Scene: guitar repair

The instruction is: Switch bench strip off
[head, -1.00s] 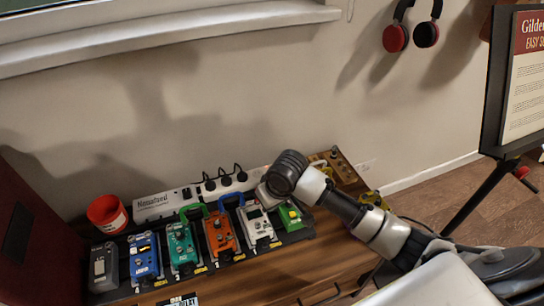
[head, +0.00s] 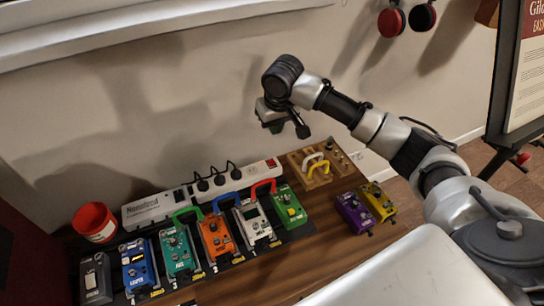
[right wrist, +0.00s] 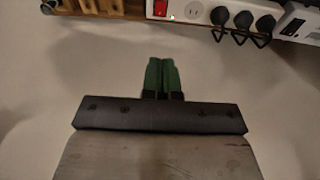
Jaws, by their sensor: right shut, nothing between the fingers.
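The white bench power strip (head: 250,173) lies along the back of the bench against the wall, with several black plugs in it. Its red switch (head: 271,163) is at the right end. I cannot tell the switch's position. My right gripper (head: 288,128) hangs above the strip's right end, apart from it. Its green-tipped fingers (right wrist: 162,78) are together and empty. My left gripper is out of view.
A row of coloured pedals (head: 214,236) stands in front of the strip. A red bucket (head: 95,222) and a white labelled box (head: 150,207) stand left. Purple and yellow pedals (head: 355,212) sit at right.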

